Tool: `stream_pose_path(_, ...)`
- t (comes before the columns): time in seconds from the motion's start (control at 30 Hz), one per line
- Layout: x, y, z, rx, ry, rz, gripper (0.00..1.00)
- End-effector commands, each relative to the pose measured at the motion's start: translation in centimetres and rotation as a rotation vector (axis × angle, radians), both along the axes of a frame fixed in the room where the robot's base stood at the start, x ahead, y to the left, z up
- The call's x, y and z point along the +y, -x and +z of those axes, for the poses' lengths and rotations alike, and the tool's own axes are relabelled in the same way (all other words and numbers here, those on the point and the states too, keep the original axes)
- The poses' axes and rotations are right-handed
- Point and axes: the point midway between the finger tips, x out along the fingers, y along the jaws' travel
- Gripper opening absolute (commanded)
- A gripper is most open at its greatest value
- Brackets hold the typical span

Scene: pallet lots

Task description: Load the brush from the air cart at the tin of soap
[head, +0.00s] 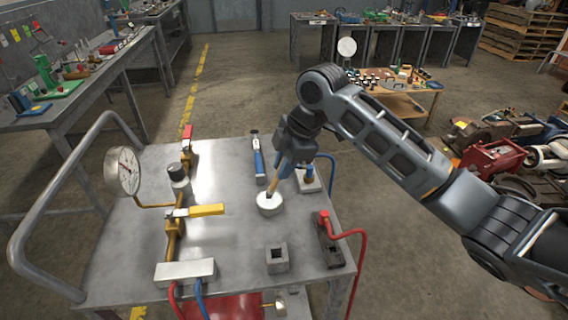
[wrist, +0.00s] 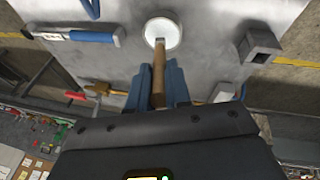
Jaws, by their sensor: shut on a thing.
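The brush (head: 272,190) has a wooden handle and stands slightly tilted in my grip. It also shows in the wrist view (wrist: 158,68). My gripper (head: 279,174) is shut on its handle, with the blue-grey fingers on both sides of it (wrist: 160,88). The tin of soap (head: 268,211) is a small round white tin on the top of the air cart (head: 225,255). The brush's lower end reaches into the tin's opening, also seen at the tin in the wrist view (wrist: 149,36). The bristles and their depth in the soap are hidden.
A blue-handled tool (head: 259,162) lies behind the tin. A hollow square block (head: 277,262) stands in front, with a red-plugged dark block (head: 328,245) to its right. A yellow-handled valve (head: 205,210) and a gauge (head: 124,172) are on the left.

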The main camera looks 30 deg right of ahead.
Motion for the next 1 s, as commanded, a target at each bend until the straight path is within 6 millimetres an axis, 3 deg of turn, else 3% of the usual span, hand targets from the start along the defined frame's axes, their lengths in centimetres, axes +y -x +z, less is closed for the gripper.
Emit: stream_pose_path(1.0, 0.03, 0.02, -0.67, 0.001, -0.001, 0.0, 0.0)
